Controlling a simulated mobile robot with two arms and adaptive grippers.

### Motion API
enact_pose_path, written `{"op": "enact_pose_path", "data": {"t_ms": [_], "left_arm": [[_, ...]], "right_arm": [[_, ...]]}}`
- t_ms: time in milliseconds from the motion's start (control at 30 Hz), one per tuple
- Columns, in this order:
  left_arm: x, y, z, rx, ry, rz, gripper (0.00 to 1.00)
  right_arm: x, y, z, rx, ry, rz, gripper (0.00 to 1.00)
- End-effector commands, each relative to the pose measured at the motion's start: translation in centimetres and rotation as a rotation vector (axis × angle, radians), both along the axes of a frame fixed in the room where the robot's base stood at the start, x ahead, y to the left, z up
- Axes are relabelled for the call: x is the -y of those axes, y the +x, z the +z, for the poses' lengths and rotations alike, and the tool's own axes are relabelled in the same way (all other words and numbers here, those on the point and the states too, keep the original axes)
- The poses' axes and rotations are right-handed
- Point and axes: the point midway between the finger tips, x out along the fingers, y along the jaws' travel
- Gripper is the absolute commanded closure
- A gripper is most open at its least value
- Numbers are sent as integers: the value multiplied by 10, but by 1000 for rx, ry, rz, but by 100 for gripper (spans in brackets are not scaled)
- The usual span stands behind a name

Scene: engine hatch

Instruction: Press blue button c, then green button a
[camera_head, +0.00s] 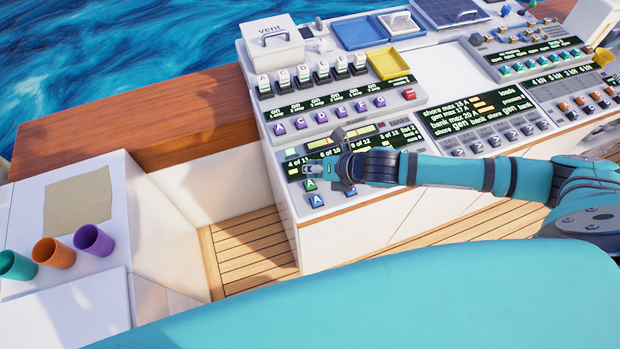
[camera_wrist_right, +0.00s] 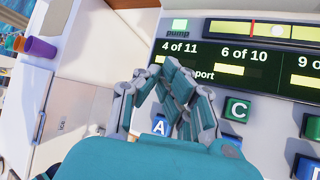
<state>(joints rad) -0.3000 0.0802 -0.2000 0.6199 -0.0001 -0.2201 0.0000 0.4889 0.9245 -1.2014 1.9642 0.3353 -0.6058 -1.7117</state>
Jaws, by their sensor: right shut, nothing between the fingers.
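Green button A (camera_head: 309,185) and blue button A (camera_head: 316,201) sit at the lower left of the console, just below my right gripper (camera_head: 312,168) in the head view. The right gripper is shut and empty, its fingertips (camera_wrist_right: 170,67) over the panel by the "4 of 11" display. In the right wrist view I see blue A (camera_wrist_right: 160,126) and green C (camera_wrist_right: 236,109). Only a blue sliver shows below green C, mostly hidden by my gripper. Green A is hidden behind the fingers there. My left gripper is not in view.
The display strip (camera_wrist_right: 210,50) lies above the buttons, with a lit green pump button (camera_wrist_right: 180,25) over it. A blue button D (camera_wrist_right: 303,167) is at the right. Purple buttons (camera_head: 320,117) and switches stand behind. Three cups (camera_head: 48,252) stand on the left counter.

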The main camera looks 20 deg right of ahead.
Motion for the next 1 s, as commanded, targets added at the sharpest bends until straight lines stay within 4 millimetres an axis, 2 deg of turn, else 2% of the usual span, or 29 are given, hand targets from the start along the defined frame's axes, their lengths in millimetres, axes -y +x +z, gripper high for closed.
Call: {"op": "enact_pose_path", "data": {"t_ms": [33,333,733,900,933,1000], "left_arm": [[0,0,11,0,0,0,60],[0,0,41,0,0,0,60],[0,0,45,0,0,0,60],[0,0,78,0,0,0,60],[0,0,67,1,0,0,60],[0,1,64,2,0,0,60]], "right_arm": [[0,0,11,0,0,0,100],[0,0,38,0,0,0,100],[0,0,42,1,1,0,100],[0,1,76,2,0,0,100],[0,1,74,6,1,2,100],[0,1,86,7,0,2,100]]}}
